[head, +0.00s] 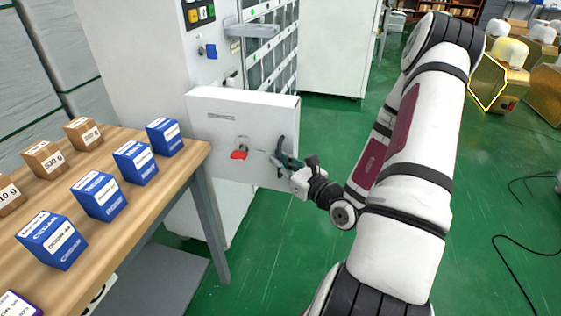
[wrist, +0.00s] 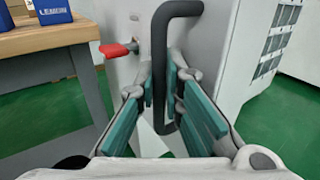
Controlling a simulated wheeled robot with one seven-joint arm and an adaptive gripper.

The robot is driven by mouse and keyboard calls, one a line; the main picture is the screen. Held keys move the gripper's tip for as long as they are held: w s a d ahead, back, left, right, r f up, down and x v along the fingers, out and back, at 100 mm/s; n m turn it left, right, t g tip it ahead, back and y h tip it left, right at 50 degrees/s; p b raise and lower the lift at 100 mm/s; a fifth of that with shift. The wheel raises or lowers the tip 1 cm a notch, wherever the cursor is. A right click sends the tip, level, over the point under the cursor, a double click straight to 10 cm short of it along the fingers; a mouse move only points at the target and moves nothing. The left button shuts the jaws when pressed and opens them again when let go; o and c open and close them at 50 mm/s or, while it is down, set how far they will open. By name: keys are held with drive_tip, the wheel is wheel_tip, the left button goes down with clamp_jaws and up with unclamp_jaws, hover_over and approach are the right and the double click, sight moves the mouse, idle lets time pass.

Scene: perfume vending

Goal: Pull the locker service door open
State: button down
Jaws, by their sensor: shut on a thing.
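The locker service door (head: 225,118) is a white panel on the front of the white machine, left of my arm in the head view. It carries a small label, a red key or knob (head: 239,155) and a dark vertical handle (head: 281,145) near its right edge. My gripper (head: 287,160) is shut on the handle. In the wrist view the dark bar of the handle (wrist: 158,60) runs between the teal finger pads of my gripper (wrist: 160,92). The red knob (wrist: 115,50) shows to the left there. I cannot clearly tell how far the door stands from its frame.
A wooden table (head: 185,165) with blue and brown boxes stands close on the left, near the door's left edge. The machine's glass-fronted compartments (head: 270,60) are behind. Green floor is free to the right, with dark cables (head: 520,262) and yellow machines (head: 497,85) farther off.

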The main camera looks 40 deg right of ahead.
drive_tip(key=shift+a, duration=0.35)
drive_tip(key=c, duration=2)
unclamp_jaws()
drive_tip(key=shift+o, duration=0.2)
